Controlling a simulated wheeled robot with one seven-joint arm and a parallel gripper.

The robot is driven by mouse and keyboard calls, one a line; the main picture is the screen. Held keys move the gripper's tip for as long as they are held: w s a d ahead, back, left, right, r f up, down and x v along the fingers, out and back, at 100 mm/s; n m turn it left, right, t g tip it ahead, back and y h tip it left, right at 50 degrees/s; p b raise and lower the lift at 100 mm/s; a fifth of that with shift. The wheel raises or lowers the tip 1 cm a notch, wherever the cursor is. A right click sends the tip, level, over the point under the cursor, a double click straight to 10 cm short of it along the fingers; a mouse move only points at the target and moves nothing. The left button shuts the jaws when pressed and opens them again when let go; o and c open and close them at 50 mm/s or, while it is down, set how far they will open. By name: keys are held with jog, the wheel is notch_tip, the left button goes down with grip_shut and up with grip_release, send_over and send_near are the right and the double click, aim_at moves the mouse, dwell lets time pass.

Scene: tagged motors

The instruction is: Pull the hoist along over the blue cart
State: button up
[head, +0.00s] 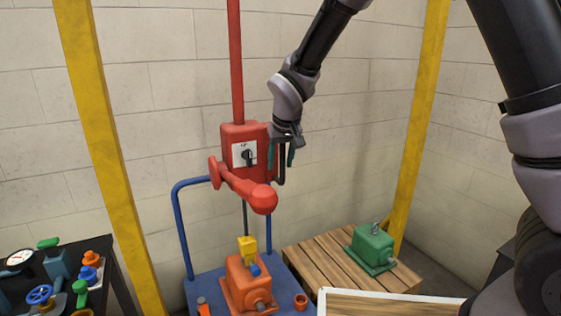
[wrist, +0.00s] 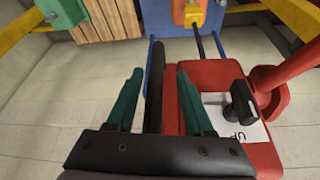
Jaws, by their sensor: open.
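The red hoist (head: 231,133) hangs on a red pole. A white panel with a black knob (wrist: 240,103) shows on its side. A dark cable drops from it to a yellow hook block (head: 247,245), close above an orange motor (head: 240,280) on the blue cart (head: 203,289); I cannot tell if block and motor are joined. A dark bar handle (wrist: 154,75) stands at the hoist's side. My gripper (head: 281,160) is at that handle. In the wrist view its green fingers (wrist: 160,76) are open, one on either side of the bar, with gaps showing.
A green motor (head: 371,246) sits on a wooden pallet (head: 318,262) right of the cart. Yellow posts (head: 100,140) stand left and right (head: 420,110). A dark table (head: 115,275) with valves and a gauge is at lower left. A pale block wall closes the back.

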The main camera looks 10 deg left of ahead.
jog(key=v, duration=1)
jog(key=shift+s+r, duration=0.2)
jog(key=shift+r, duration=0.1)
jog(key=shift+d, duration=0.1)
jog(key=s+d+r+m, duration=0.2)
jog(key=d+r, duration=0.2)
jog(key=d, duration=0.5)
jog(key=s+d+r+m+t, duration=0.15)
jog(key=d+r, duration=0.25)
jog(key=d, duration=0.6)
jog(key=s+d+r+m, duration=0.2)
jog(key=d+r+m, duration=0.15)
jog(key=d, duration=0.55)
jog(key=s+d+m+t, duration=0.1)
jog(key=s+d+m, duration=0.1)
jog(key=s+d, duration=0.5)
jog(key=shift+s+r+t, duration=0.25)
jog(key=shift+s+t, duration=0.1)
jog(key=shift+s, duration=0.25)
jog(key=shift+d, duration=0.1)
